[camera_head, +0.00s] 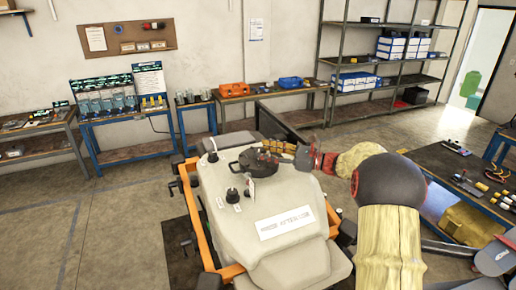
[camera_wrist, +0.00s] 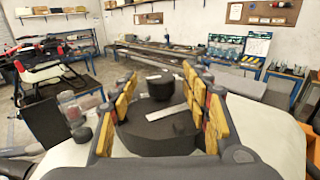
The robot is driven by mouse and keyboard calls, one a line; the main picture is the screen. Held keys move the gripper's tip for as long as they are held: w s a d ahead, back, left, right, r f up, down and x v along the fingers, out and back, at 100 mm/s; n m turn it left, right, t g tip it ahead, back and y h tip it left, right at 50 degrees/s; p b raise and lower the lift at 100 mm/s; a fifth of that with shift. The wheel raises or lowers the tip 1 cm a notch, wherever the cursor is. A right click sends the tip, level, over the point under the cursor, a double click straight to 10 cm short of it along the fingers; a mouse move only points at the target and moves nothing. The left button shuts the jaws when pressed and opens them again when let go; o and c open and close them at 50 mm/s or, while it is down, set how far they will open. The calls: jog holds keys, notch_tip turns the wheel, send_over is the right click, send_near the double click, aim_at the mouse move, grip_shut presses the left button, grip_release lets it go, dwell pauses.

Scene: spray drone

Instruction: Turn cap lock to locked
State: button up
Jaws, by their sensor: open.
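The black round tank cap (camera_head: 250,163) sits on top of the pale grey drone tank (camera_head: 262,203) in the head view. My gripper (camera_head: 270,148) reaches in from the right at the cap's far side. In the wrist view its yellow-padded fingers (camera_wrist: 160,100) are open, with the cap between them. Contact cannot be told. The lock's marking is not readable.
A smaller black knob (camera_head: 232,194) and a white label (camera_head: 285,223) are on the tank. An orange frame (camera_head: 190,215) surrounds it. Workbenches (camera_head: 125,120) and shelving (camera_head: 385,60) stand along the walls. A tool table (camera_head: 470,180) is at right.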

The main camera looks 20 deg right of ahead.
jog(key=shift+x, duration=1.4)
jog(key=shift+f, duration=0.1)
jog(key=shift+d, duration=0.1)
jog(key=shift+c, duration=0.8)
jog(key=c, duration=1)
